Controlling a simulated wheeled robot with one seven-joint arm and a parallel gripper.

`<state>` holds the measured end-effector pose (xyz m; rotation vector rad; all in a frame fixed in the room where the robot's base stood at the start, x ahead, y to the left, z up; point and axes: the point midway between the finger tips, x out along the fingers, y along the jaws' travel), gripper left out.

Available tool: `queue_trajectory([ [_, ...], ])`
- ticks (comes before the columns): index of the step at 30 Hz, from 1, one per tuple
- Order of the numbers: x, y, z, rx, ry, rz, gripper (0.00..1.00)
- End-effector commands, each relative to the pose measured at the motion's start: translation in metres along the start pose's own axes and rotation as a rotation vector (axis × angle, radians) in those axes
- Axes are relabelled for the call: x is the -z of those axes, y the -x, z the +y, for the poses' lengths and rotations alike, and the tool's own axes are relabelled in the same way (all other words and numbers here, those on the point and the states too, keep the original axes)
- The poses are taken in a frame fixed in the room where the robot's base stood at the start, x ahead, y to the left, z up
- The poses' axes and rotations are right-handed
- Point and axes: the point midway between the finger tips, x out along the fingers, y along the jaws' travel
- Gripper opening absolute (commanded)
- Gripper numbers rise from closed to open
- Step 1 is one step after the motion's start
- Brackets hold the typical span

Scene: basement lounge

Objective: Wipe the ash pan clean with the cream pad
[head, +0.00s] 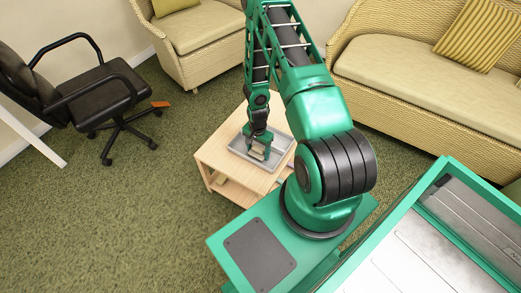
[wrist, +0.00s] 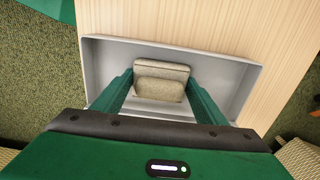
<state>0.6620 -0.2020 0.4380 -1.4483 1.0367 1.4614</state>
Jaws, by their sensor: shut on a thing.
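The ash pan (head: 239,146) is a shallow grey rectangular tray with raised walls on a light wooden table. It also shows in the wrist view (wrist: 100,62), where its bare floor looks pale and plain around the pad. The cream pad (wrist: 160,82) is a small beige block between my fingers, over the middle of the pan. My gripper (wrist: 160,88) is shut on the pad, a finger at each side. In the head view my gripper (head: 260,152) points down inside the pan's outline. Whether the pad touches the pan floor I cannot tell. My gripper hides the near part of the pan.
The wooden table (head: 213,157) has bare top around the pan and a lower shelf. A black office chair (head: 95,90) stands at left. A wicker armchair (head: 205,30) and a wicker sofa (head: 420,75) stand behind. Green carpet (head: 130,210) is open at left.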

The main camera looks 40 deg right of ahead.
Motion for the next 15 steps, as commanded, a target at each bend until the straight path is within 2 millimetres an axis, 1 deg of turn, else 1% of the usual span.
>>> queue_trajectory([
  [1, -0.001, 0.000, -0.005, 0.002, 0.002, 0.000, 0.43],
  [6, -0.001, 0.001, -0.019, 0.003, 0.003, 0.000, 0.43],
  [15, -0.001, 0.002, -0.029, 0.003, 0.001, 0.000, 0.43],
])
